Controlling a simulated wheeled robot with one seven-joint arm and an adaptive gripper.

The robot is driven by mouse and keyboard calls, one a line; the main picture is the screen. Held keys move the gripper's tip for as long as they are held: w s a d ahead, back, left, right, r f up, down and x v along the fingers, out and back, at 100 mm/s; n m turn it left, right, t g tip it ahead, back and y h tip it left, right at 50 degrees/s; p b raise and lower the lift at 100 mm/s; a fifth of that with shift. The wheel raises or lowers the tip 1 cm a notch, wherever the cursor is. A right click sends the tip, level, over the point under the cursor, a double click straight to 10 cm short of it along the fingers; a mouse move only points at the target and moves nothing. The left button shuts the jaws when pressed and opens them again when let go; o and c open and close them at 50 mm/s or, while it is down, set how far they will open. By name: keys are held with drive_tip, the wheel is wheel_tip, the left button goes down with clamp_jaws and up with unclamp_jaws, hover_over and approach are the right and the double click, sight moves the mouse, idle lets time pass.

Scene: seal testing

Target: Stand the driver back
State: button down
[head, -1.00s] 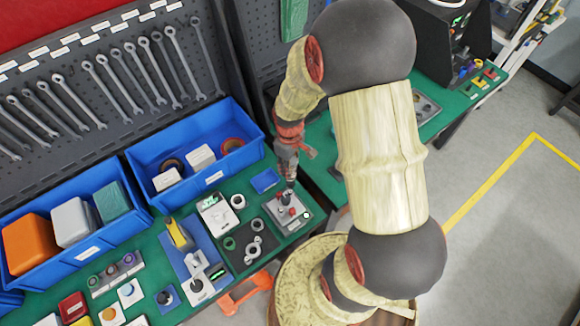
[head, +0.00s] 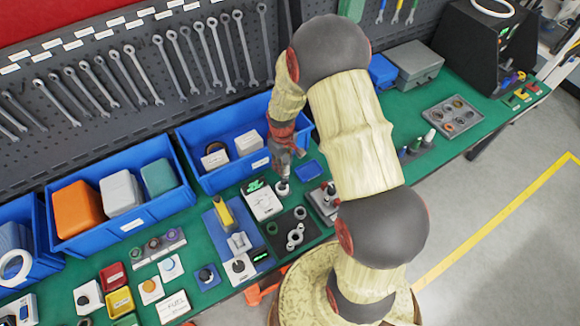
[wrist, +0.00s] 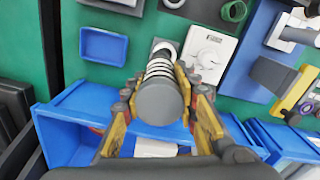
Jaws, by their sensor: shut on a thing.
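My gripper (head: 286,160) is shut on the driver (wrist: 160,98), which shows in the wrist view as a grey round-ended handle with light and dark bands, between the yellow fingers. In the head view the driver's lower end (head: 283,182) points down, roughly upright. It is over or at a small white round holder (head: 283,190) beside the white dial box (head: 262,203). The holder's pale edge (wrist: 164,46) shows behind the driver in the wrist view. I cannot tell whether the driver's tip is inside it.
A shallow blue tray (head: 307,171) lies close to the right of the holder. A grey fixture (head: 322,203) stands partly behind my arm. A deep blue bin (head: 201,180) is behind my gripper. Rings on a dark mat (head: 279,243) lie in front.

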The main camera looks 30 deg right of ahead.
drive_tip(key=shift+w+a+f, duration=0.3)
drive_tip(key=shift+w+a, duration=0.05)
drive_tip(key=shift+a, duration=0.15)
drive_tip(key=shift+f+b, duration=1.3)
drive_tip(key=shift+f, duration=0.9)
drive_tip(key=shift+f+b, duration=0.4)
drive_tip(key=shift+b, duration=0.05)
drive_tip(key=shift+f+b, duration=0.55)
drive_tip(key=shift+f, duration=0.25)
idle(0.5)
drive_tip(key=c, duration=1.3)
unclamp_jaws()
drive_tip(key=shift+s, duration=0.1)
drive_tip(key=shift+r+p, duration=2.8)
drive_tip(key=shift+r, duration=1.75)
